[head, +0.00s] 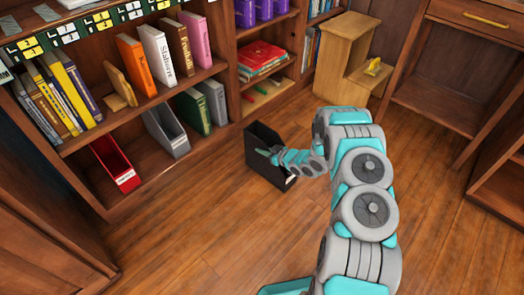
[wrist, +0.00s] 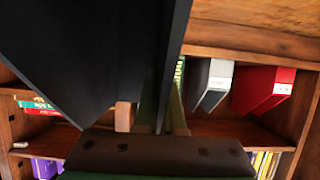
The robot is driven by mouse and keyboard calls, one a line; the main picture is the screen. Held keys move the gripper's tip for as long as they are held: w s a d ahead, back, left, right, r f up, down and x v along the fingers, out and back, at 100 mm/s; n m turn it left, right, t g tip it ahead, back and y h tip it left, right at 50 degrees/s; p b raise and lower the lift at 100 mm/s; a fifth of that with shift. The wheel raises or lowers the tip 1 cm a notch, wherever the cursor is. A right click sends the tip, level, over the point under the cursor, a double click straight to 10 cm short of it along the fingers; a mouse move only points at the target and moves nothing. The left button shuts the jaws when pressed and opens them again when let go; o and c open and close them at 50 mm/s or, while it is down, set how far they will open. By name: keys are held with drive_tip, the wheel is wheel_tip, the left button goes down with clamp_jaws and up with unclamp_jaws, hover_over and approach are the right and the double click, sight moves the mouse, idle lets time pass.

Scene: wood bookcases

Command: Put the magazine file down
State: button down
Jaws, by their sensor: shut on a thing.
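A black magazine file (head: 262,143) is upright in front of the bookcase in the head view. My gripper (head: 268,155) is shut on it, at the side facing my arm. Whether its base touches the floor or hangs just above it, I cannot tell. In the wrist view the black magazine file (wrist: 85,50) fills the upper left, close to the camera, and my gripper (wrist: 155,115) meets its wall. The fingertips are partly hidden by the file.
The wooden floor (head: 200,235) at the front is clear.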

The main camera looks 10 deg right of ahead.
drive_tip(key=shift+f, duration=0.15)
drive_tip(key=c, duration=1)
unclamp_jaws()
